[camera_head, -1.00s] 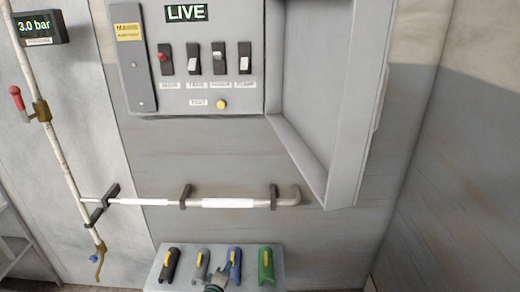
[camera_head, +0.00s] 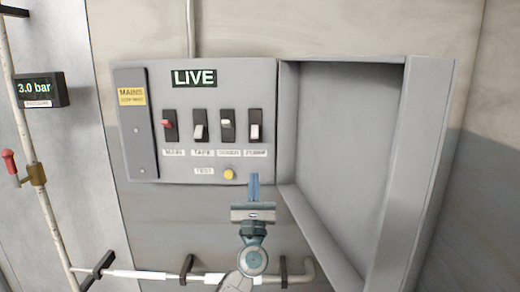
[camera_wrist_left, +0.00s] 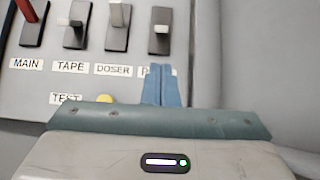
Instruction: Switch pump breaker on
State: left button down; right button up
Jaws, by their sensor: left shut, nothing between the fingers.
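The grey breaker panel (camera_head: 205,85) carries a row of switches, a LIVE sign (camera_head: 194,77) and a yellow TEST button (camera_head: 229,174). The pump breaker (camera_head: 254,128) is the rightmost switch, with its white lever in the lower position; the left wrist view shows it too (camera_wrist_left: 161,30). My left gripper (camera_head: 254,179) is shut and empty, pointing up just below the pump breaker. In the left wrist view its blue fingertips (camera_wrist_left: 161,72) partly cover the PUMP label. I cannot tell whether they touch the panel. My right gripper is not in view.
The red MAIN lever (camera_head: 166,123) and DOSER lever (camera_head: 226,123) are up; the TAPE lever (camera_head: 199,132) is down. The open panel door (camera_head: 405,180) juts out at right. A white pipe (camera_head: 140,274) runs below. A gauge (camera_head: 40,90) reads 3.0 bar.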

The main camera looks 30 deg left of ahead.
aim_at(255, 132)
pick_arm(q)
jog(key=shift+d, duration=0.1)
jog(key=p+x, duration=0.4)
jog(key=x, duration=0.5)
jog(key=shift+r+p, duration=0.1)
jog(key=shift+p, duration=0.2)
jog(key=shift+w+a+r, duration=0.2)
jog(key=shift+w+a, duration=0.05)
jog(key=shift+w, duration=0.05)
jog(key=shift+s+d+r, duration=0.1)
